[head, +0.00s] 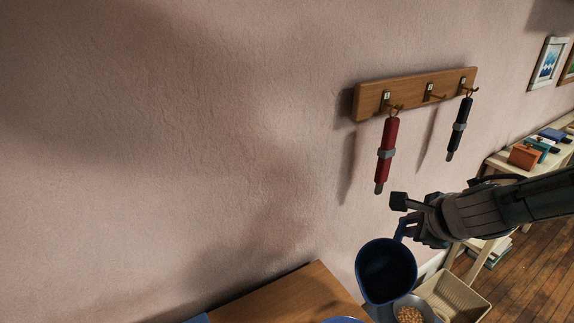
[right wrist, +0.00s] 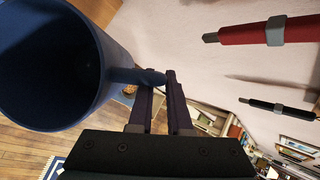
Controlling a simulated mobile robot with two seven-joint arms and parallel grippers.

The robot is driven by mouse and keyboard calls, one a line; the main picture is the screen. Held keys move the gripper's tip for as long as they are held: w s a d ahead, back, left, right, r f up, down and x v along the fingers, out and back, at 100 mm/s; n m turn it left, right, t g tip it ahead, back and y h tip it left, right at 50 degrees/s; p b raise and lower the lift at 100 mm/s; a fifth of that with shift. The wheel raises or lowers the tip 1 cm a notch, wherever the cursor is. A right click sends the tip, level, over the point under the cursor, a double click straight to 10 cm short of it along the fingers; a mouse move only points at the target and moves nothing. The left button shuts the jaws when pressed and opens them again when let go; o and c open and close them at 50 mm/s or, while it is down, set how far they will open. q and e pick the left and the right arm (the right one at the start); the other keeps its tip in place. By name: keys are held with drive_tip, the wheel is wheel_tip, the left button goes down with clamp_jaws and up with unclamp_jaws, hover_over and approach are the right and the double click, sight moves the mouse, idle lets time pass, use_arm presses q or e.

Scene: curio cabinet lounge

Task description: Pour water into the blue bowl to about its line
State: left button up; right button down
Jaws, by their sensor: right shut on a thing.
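My right gripper (head: 410,228) is shut on the handle of a dark blue jug (head: 386,266). The jug is held up in front of the wall, over the right end of a wooden table. In the right wrist view the jug (right wrist: 50,65) fills the upper left, its handle between the fingers (right wrist: 160,80). Its mouth faces the head camera; the inside is dark, so I cannot tell the water in it. A sliver of blue rim (head: 345,320), perhaps the blue bowl, shows at the bottom edge of the head view; its line is hidden. My left gripper is out of view.
The wooden table (head: 285,294) shows bare wood left of the jug. A grey bowl of brown pellets (head: 410,314) and a cream basket (head: 455,295) are below right. A wall rack (head: 415,92) holds a red hanging tool (head: 386,155) and a black one (head: 459,128).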

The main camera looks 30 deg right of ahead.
drive_tip(key=shift+s+a+r+p, duration=0.15)
drive_tip(key=shift+s+a+p, duration=1.15)
drive_tip(key=shift+s+a, duration=0.2)
drive_tip(key=shift+s+a+p, duration=1.35)
drive_tip(key=shift+s+a, duration=0.55)
drive_tip(key=shift+s, duration=0.05)
drive_tip(key=shift+s+a, duration=0.15)
drive_tip(key=shift+a, duration=0.05)
